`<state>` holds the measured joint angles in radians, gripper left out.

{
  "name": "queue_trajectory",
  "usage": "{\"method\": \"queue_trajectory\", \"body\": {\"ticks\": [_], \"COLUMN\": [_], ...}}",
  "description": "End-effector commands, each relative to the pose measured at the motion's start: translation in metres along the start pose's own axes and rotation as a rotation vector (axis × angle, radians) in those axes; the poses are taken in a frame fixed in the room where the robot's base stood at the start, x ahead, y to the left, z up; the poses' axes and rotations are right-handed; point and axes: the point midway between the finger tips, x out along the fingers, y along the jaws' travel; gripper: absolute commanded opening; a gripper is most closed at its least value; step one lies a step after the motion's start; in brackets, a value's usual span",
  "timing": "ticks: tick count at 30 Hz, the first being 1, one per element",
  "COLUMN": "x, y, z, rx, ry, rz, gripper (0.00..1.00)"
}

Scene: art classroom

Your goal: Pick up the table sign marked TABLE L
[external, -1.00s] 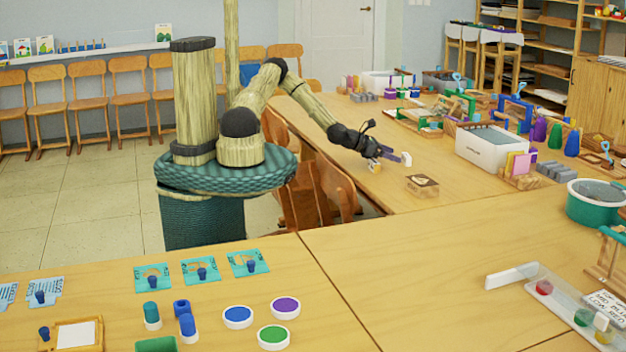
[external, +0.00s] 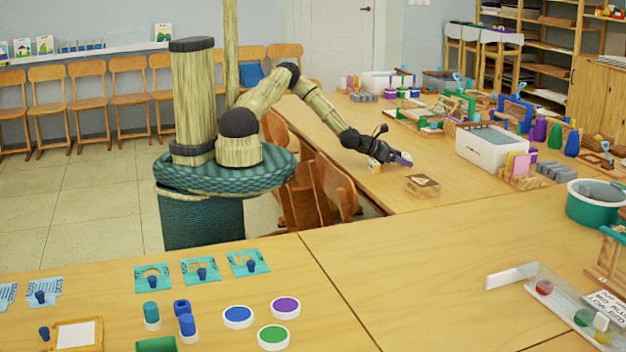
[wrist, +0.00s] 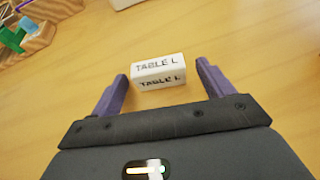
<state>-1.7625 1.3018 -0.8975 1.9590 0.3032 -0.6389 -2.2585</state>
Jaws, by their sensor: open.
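The table sign marked TABLE L (wrist: 158,70) is a small white block with dark lettering on two faces. It stands on the wooden table (wrist: 240,65) in the wrist view. My gripper (wrist: 162,76) is open, with one purple finger to the left of the sign and the other to its right. The sign lies between the fingertips, toward their far ends, with a gap showing on each side. In the external view my gripper (external: 397,160) is low over the far table, and the sign is mostly hidden by it.
A small box with a dark top (external: 422,185) sits right of my gripper. A white bin (external: 490,148) and several craft items stand farther right. A wooden chair (external: 335,187) is at the table's near edge.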

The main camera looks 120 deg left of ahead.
Motion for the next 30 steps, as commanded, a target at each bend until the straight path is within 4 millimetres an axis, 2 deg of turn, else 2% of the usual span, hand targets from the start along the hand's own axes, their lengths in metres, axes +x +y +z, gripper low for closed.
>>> {"method": "queue_trajectory", "body": {"ticks": [7,12,14,15,23,26,30], "x": [0.000,-0.001,-0.001,-0.001,-0.002,-0.004,-0.012], "y": [0.001,0.001,0.001,0.001,0.001,0.001,0.001], "z": [0.000,0.000,0.000,0.000,0.001,0.007,0.026], "rx": [0.000,0.000,0.000,0.000,0.000,0.000,0.001], "ry": [0.000,0.000,0.000,0.000,-0.001,-0.001,-0.002], "rz": [0.001,0.001,0.001,0.001,0.001,0.001,0.001], "gripper": [0.80,0.47,0.35,0.33,0.32,0.32,0.32]}}
